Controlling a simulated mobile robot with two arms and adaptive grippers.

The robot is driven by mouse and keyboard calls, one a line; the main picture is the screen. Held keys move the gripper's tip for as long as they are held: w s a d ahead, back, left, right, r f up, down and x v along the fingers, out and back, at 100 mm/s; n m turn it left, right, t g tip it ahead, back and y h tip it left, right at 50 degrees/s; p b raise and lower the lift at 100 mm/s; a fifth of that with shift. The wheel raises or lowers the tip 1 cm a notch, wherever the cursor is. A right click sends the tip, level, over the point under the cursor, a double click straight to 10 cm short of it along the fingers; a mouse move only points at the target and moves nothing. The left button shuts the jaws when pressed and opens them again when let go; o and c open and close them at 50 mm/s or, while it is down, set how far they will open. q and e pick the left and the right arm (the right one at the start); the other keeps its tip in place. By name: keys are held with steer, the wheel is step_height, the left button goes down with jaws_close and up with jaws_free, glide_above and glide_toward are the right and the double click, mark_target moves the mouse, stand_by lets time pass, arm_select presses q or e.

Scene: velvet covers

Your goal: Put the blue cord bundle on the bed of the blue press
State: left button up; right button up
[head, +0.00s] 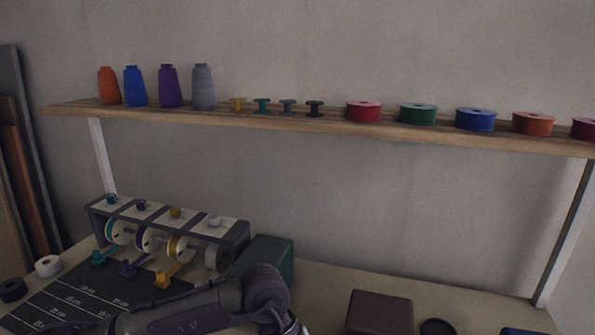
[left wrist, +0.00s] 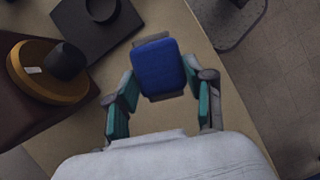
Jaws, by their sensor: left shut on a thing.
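In the left wrist view my left gripper (left wrist: 160,88) has its teal-padded fingers on either side of a blue block-like piece with grey ends, which I take to be the blue cord bundle (left wrist: 158,68). The gripper is shut on it, above the pale table. In the head view only part of my left arm shows at the bottom; its gripper is out of frame. A blue edge (head: 525,331) shows at the lower right of the head view; I cannot tell whether it is the blue press. My right gripper is in neither view.
In the left wrist view, a yellow disc with a black knob (left wrist: 50,80) sits on a dark brown box (left wrist: 15,115). A black square piece (left wrist: 95,38) stands beyond, and the table edge runs along the right. A dark green box (head: 268,256) stands behind my arm.

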arm_select(q)
steer(key=s+a+r+m+g+y, duration=0.1)
steer(key=a+m, duration=0.4)
steer(key=a, duration=0.5)
steer(key=s+a+r+m+g+y, duration=0.1)
steer(key=s+a+m, duration=0.3)
steer(key=a, duration=0.6)
steer(key=shift+a+r+m+y, duration=0.2)
steer(key=shift+a+m+y, duration=0.15)
steer(key=shift+m+y, duration=0.5)
steer(key=shift+w, duration=0.1)
